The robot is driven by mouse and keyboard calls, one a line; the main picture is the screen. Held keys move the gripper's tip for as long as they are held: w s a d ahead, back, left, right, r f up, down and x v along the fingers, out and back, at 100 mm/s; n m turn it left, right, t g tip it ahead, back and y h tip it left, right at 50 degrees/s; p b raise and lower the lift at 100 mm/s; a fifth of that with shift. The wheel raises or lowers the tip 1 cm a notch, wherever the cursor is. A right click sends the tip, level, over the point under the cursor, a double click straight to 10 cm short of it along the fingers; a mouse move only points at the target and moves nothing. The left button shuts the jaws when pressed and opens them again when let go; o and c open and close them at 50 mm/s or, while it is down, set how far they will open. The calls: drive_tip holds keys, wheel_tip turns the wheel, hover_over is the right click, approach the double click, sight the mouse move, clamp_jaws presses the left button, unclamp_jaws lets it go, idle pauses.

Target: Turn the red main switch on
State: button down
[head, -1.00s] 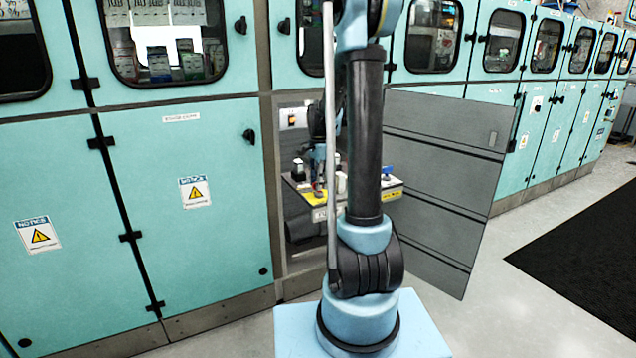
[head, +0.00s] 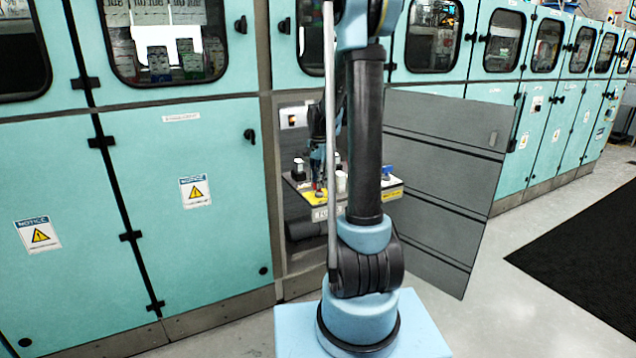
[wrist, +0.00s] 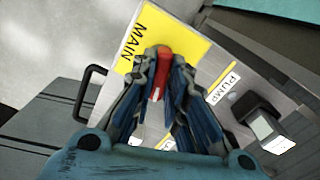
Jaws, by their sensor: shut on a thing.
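The red main switch (wrist: 161,66) shows in the wrist view on a yellow plate (wrist: 178,28) marked MAIN. My gripper (wrist: 160,82) is shut on the red switch, with a finger on either side of its handle. The switch's lower part and base are partly hidden by the fingers. In the head view my gripper (head: 318,185) is small, over the panel (head: 325,212) inside the open cabinet, and partly hidden by my arm. The switch's on or off position cannot be read.
A black switch with a white face (wrist: 264,130) stands beside the PUMP label (wrist: 223,88). A black handle (wrist: 90,95) is at the panel's edge. The open grey cabinet door (head: 440,170) stands right of my arm. Teal cabinets (head: 190,200) line the wall.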

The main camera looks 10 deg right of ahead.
drive_tip(key=n, duration=1.1)
drive_tip(key=shift+n, duration=1.9)
drive_tip(key=c, duration=1.6)
unclamp_jaws()
wheel_tip(320, 180, up, 12)
